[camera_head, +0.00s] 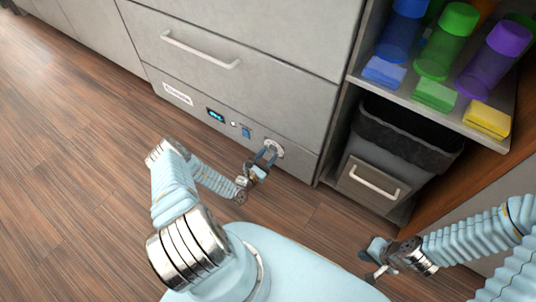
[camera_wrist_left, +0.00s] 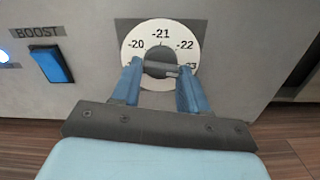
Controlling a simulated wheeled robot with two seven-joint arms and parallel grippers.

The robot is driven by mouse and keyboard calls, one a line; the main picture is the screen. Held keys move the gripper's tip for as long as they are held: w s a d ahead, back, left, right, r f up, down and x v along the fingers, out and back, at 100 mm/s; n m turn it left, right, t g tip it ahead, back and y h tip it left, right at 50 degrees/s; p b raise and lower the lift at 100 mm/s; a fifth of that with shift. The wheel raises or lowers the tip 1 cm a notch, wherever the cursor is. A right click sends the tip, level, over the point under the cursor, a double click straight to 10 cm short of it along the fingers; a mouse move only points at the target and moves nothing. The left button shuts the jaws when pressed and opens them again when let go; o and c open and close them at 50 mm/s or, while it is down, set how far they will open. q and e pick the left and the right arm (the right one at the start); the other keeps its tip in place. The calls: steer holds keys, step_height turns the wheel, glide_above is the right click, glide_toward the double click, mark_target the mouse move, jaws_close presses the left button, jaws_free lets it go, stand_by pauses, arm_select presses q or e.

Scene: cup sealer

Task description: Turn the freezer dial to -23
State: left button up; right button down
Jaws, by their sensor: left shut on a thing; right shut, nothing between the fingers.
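The freezer dial (camera_head: 275,147) is on the lower front panel of the grey freezer (camera_head: 225,80). In the left wrist view the dial's white disc (camera_wrist_left: 134,37) reads -20, -21, -22 and, partly hidden by a finger, -23. -21 is at the top. The dark knob (camera_wrist_left: 160,56) at its centre has a bar lying roughly level across it. I cannot tell which number it points to. My left gripper (camera_head: 266,157) is shut on the knob, its blue fingers (camera_wrist_left: 159,80) on either side. My right gripper (camera_head: 373,262) is shut and empty at the lower right, away from the freezer.
A blue BOOST switch (camera_wrist_left: 52,65) and a lit display (camera_head: 216,115) sit left of the dial. A grey bin (camera_head: 375,180) and a shelf with coloured bottles (camera_head: 447,42) stand at right. Wooden floor (camera_head: 70,150) is clear at left.

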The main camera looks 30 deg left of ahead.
stand_by(0.5)
arm_select(q)
steer(key=o, duration=1.1)
steer(key=shift+c, duration=0.2)
steer(key=s+a, duration=0.1)
steer(key=s, duration=1.3)
steer(key=shift+p, duration=0.45)
steer(key=shift+w, duration=0.1)
